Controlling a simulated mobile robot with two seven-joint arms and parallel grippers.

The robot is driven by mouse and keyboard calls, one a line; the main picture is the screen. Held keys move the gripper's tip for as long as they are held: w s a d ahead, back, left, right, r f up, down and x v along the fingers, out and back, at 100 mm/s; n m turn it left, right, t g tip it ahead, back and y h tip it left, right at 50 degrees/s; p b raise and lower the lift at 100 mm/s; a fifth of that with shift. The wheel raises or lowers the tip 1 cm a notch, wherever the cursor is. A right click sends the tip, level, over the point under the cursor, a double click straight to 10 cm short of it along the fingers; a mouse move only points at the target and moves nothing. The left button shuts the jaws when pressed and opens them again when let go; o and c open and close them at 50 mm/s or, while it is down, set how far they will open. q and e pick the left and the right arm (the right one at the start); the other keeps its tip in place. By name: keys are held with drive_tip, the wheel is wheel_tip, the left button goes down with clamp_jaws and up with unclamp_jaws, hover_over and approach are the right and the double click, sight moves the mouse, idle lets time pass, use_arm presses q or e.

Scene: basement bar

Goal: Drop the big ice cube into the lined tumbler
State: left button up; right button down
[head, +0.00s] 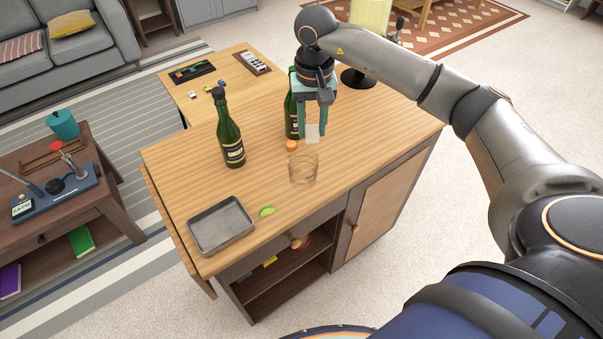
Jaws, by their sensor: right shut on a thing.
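My right gripper (312,128) is shut on the big ice cube (312,132), a small whitish block between its teal fingers. It holds the cube over the wooden cabinet top (370,130), a little behind the lined tumbler in the picture. The tumbler (303,169) is clear glass and stands upright near the front edge of the top. The cube and the tumbler are apart. I cannot make out the tumbler's lines or anything inside it. My left gripper is not in view.
A green bottle (230,135) stands left of the tumbler. Another green bottle (291,115) stands beside the gripper, partly hidden by it. A small orange item (292,146) is just behind the tumbler. A lime wedge (267,211) and metal tray (221,228) lie front left.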

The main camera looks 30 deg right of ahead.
drive_tip(key=shift+f+b, duration=0.35)
drive_tip(key=shift+f, duration=0.6)
drive_tip(key=shift+c, duration=2.1)
unclamp_jaws()
wheel_tip(320, 180, up, 13)
drive_tip(key=shift+f, duration=0.2)
